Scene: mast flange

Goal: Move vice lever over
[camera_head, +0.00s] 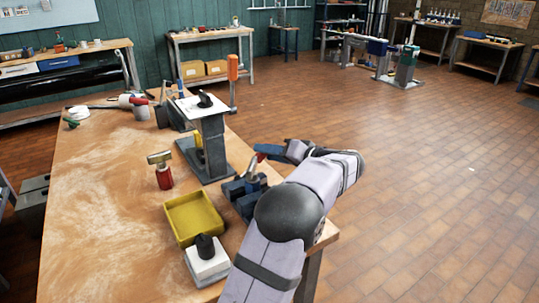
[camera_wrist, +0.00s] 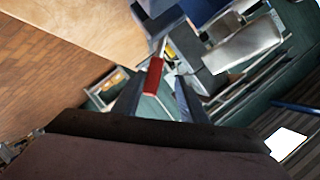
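The dark blue vice (camera_head: 243,194) is at the bench's right edge in the camera_head view. A lever with a red grip (camera_head: 259,158) rises above it, and the red grip also shows in the camera_wrist view (camera_wrist: 152,76). My gripper (camera_head: 266,149) is at the red grip, reaching in from the right. In the camera_wrist view my gripper's fingers (camera_wrist: 160,88) are apart. The red grip lies between them, closer to the left finger. I cannot tell whether that finger touches it. The lower part of the lever is partly hidden in the camera_head view.
A grey post (camera_head: 213,147) with a plate on top stands left of the vice. A yellow tray (camera_head: 180,220), a red-handled tool (camera_head: 164,178) and a pale block with a black knob (camera_head: 206,266) are nearby. The left part of the wooden bench (camera_head: 95,210) is clear.

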